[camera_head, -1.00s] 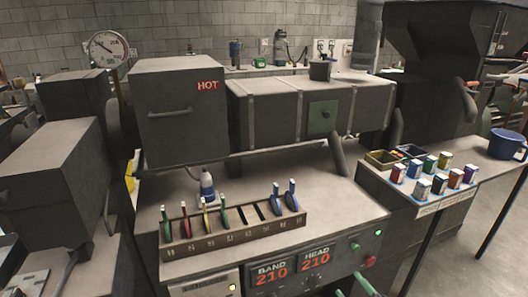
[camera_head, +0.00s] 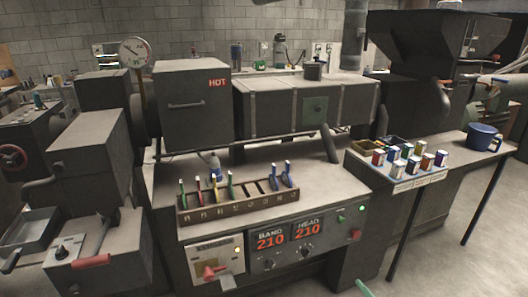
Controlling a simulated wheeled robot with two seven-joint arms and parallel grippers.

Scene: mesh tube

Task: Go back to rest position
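Neither of my grippers can be made out in the head view. The task names no object. The machine in front of me has a dark box marked HOT (camera_head: 192,108) and a control panel (camera_head: 290,249) with two displays reading 210. On its bench stands a slotted wooden rack (camera_head: 240,206) holding several coloured-handled tools, with some slots empty. A small bottle (camera_head: 214,165) stands behind the rack.
A side table at right carries several small coloured boxes (camera_head: 408,160), a divided tray (camera_head: 382,146) and a blue mug (camera_head: 483,135). A dark hopper (camera_head: 437,40) stands behind. Another machine with a grey pan (camera_head: 33,232) stands at left. Open floor (camera_head: 450,250) shows at lower right.

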